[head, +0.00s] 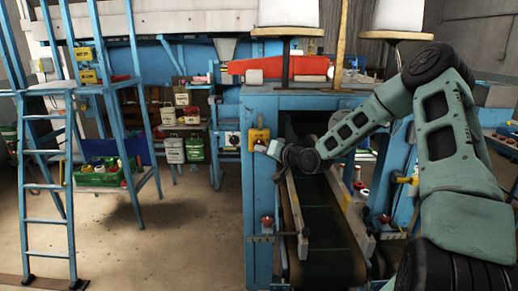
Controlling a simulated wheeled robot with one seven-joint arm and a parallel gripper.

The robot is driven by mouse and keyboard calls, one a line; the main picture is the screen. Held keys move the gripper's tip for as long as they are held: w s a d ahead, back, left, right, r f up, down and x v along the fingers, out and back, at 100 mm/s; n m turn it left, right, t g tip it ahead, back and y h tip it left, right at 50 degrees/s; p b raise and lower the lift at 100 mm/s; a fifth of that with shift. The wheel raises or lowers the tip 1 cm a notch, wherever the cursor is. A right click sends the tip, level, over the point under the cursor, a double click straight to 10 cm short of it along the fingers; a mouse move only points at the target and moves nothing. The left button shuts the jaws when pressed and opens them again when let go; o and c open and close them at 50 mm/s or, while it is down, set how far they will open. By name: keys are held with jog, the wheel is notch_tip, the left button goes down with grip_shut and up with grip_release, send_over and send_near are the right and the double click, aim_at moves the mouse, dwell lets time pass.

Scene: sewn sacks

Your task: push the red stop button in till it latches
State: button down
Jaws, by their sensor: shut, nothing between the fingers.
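A yellow box (258,134) is fixed to the front of the blue machine post, and a small reddish part (260,147) shows at its lower edge, partly hidden by my gripper. I take it for the red stop button, but it is too small to tell whether it is in or out. My gripper (271,149) is at the end of the arm, pointing left, close to the front of the yellow box. It is shut and empty. I cannot tell whether it touches the button. Another red knob (267,221) sits lower on the same machine.
A dark conveyor belt (325,225) between metal rails runs below my arm. A blue ladder (47,190) and a green crate (98,178) stand at left. A red knob (385,219) is right of the belt. The floor (180,230) between ladder and machine is clear.

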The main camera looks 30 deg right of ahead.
jog(key=shift+s, duration=0.1)
jog(key=shift+s+a, duration=0.5)
jog(key=shift+s, duration=0.15)
jog(key=shift+s, duration=0.1)
jog(key=shift+s+a, duration=0.7)
jog(key=shift+s, duration=0.3)
jog(key=shift+s+a, duration=0.7)
jog(key=shift+s, duration=0.3)
